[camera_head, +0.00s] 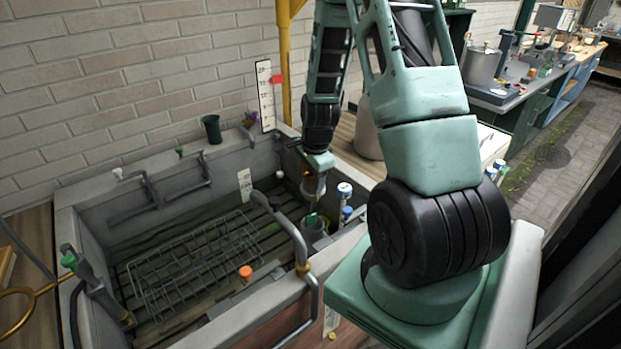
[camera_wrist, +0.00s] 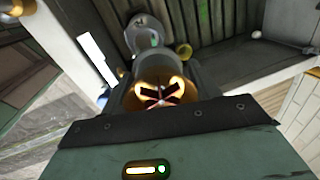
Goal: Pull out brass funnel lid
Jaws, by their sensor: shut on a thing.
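My gripper (camera_head: 318,188) points down over the right end of the stone sink and is shut. In the wrist view, a rounded brass piece, which looks like the brass funnel lid (camera_wrist: 143,88), sits at my gripper (camera_wrist: 160,95), with dark fingers across it. Only its upper part shows there. In the head view the brass shows at most as a small orange-brown patch beside the fingers. A grey cylinder (camera_head: 314,228) with a green part stands below the gripper. I cannot tell whether the lid touches anything beneath it.
The sink (camera_head: 82,228) holds a wire rack (camera_head: 190,262). A bent grey pipe (camera_head: 290,228) rises close to the gripper. White-and-blue capped bottles (camera_head: 344,190) stand just to its right. An orange cap (camera_head: 245,273) is at the front. A dark green cup (camera_head: 211,128) stands on the back rim.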

